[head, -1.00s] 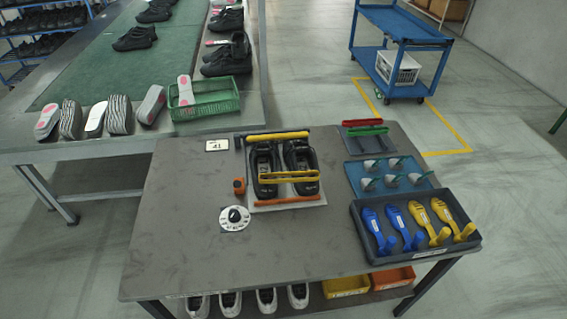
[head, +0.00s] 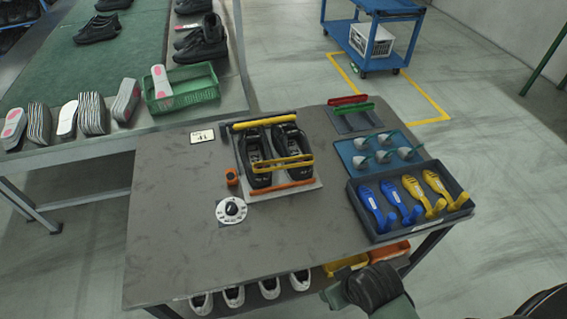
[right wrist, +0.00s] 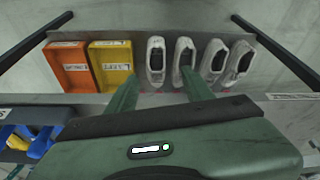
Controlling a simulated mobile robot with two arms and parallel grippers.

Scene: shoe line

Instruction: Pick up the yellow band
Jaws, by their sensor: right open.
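The other yellow band (head: 273,120) lies along the plate's back edge. An orange bar (head: 281,189) lies at the front edge. My right gripper (head: 368,291) shows at the bottom of the head view, in front of the table and well away from the bands. In the right wrist view its two green fingers (right wrist: 158,80) are apart with nothing between them. My left gripper is not in view.
A dark tray (head: 372,238) of blue and yellow tools, a blue mat (head: 350,157) with several pale pieces, and red and green bars (head: 349,100) line the table's right. A white dial (head: 231,210) sits front left. Below are an orange bin (right wrist: 70,66) and white shoes.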

